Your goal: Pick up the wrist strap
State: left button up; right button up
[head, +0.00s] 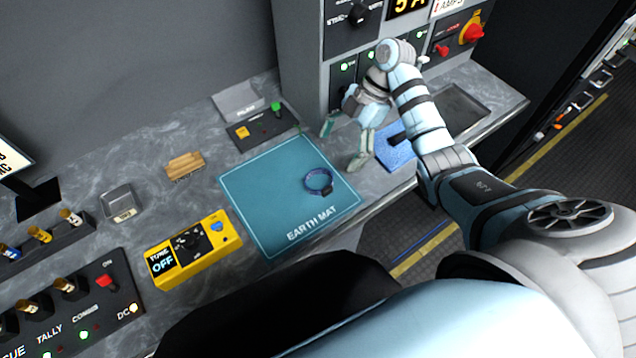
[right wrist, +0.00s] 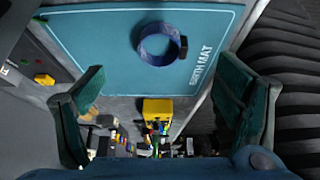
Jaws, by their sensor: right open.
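The wrist strap (head: 319,182) is a blue ring with a dark clasp. It lies on the right part of the teal earth mat (head: 262,190), clear of the mat's edges. My right gripper (head: 343,150) is open and empty, just right of the strap and above the mat's right corner, apart from the strap. In the right wrist view the strap (right wrist: 160,43) shows ahead, between and beyond the two spread teal fingers (right wrist: 165,115). My left gripper is not in view.
A yellow tone box (head: 190,248) stands left of the mat. A small panel with a green knob (head: 262,128), a wooden block (head: 185,166) and a metal tray (head: 118,202) are on the grey counter. Equipment racks rise at the back.

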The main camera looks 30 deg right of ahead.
aim_at(316, 187)
jog(key=shift+s+a+f, duration=0.2)
jog(key=shift+a+f, duration=0.35)
jog(key=shift+f, duration=0.05)
jog(key=shift+s+a+f, duration=0.2)
jog(key=shift+a+f, duration=0.3)
jog(key=shift+f, duration=0.05)
jog(key=p+x, duration=0.1)
jog(key=x, duration=0.4)
jog(key=shift+w+a+f, duration=0.2)
jog(key=shift+f, duration=0.05)
jog(key=shift+s, duration=0.15)
jog(key=shift+c, duration=1)
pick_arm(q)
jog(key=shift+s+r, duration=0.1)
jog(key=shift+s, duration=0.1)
pick_arm(e)
jog(key=c, duration=0.9)
